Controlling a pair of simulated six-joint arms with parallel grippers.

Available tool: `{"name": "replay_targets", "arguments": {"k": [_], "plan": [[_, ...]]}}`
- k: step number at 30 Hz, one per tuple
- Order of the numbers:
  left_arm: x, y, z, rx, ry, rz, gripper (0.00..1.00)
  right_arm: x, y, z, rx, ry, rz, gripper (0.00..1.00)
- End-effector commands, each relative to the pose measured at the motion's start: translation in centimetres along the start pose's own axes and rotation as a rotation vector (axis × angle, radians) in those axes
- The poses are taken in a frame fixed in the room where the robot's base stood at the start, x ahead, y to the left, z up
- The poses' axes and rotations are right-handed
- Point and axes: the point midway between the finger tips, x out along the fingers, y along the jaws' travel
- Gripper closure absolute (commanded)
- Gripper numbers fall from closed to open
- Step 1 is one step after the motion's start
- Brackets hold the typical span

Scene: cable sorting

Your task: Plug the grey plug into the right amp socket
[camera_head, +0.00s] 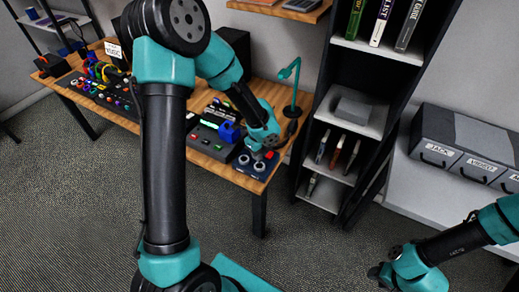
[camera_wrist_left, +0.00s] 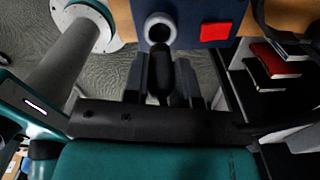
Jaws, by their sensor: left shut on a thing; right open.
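The amp (camera_head: 245,170) is a dark blue box at the desk's right end, with two pale ring sockets on it. The right socket (camera_head: 259,167) is the nearer one to the desk edge. My left gripper (camera_head: 260,153) is just above and behind the sockets. In the left wrist view, the left gripper (camera_wrist_left: 163,80) is shut on a dark, rounded plug (camera_wrist_left: 160,82), which looks nearly black. One pale ring socket (camera_wrist_left: 160,28) lies just beyond the plug's tip; whether they touch is unclear. My right gripper (camera_head: 380,275) is open and empty, low over the floor.
A red square (camera_wrist_left: 215,32) is beside the socket on the amp. A teal lamp (camera_head: 290,90) and a black shelf (camera_head: 345,110) stand close to the right. Other equipment (camera_head: 210,135) fills the desk to the left. Labelled drawers (camera_head: 470,160) are further right.

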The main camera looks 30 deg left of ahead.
Motion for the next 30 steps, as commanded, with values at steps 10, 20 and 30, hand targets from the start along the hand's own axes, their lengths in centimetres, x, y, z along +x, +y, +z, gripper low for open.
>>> {"name": "replay_targets", "arguments": {"k": [10,20,30], "plan": [[2.0,0.0,0.0,0.0,0.0,0.001,0.99,0.0,0.0,0.0,0.0,0.0,0.0,0.57],[2.2,0.0,0.0,0.0,0.0,-0.001,0.99,0.0,0.0,0.0,0.0,0.0,0.0,0.57],[2.2,0.0,0.0,0.0,0.0,-0.001,0.99,0.0,0.0,0.0,0.0,0.0,0.0,0.57]]}}
